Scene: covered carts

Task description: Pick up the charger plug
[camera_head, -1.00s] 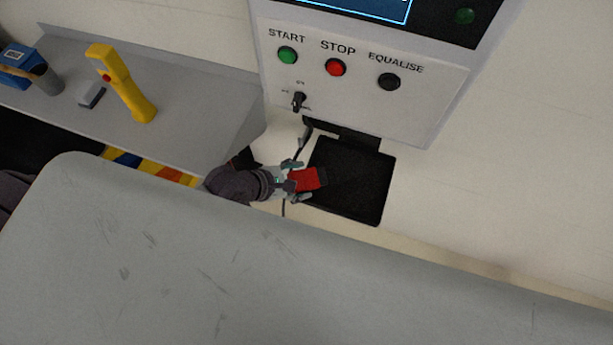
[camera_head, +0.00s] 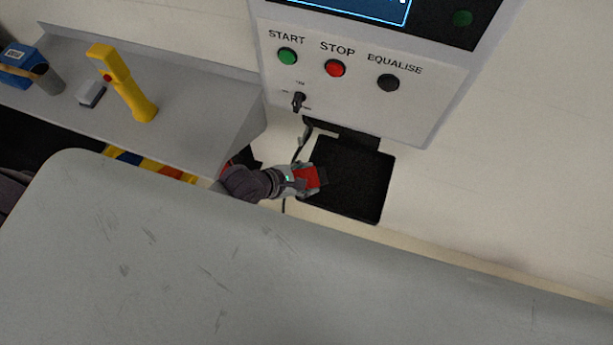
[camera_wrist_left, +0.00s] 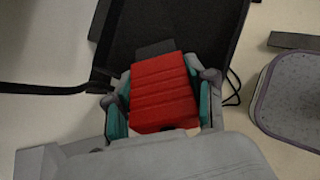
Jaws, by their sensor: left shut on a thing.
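The charger plug (camera_head: 308,178) is a red block with a dark end piece. It lies over the left part of a black tray below the control panel. My left gripper (camera_head: 306,179) is shut on the plug, with a finger on each side. In the left wrist view the plug (camera_wrist_left: 163,92) shows ridges across its red body, and the fingers of my left gripper (camera_wrist_left: 164,100) press against its sides. I cannot tell whether the plug touches the tray. My right gripper is not in view.
The black tray (camera_head: 362,185) sticks out under a panel (camera_head: 420,105) with START, STOP and EQUALISE buttons. A black cable (camera_head: 300,150) hangs beside it. A grey shelf (camera_head: 190,115) at left holds a yellow handheld device (camera_head: 125,85). A large grey surface (camera_head: 290,280) fills the foreground.

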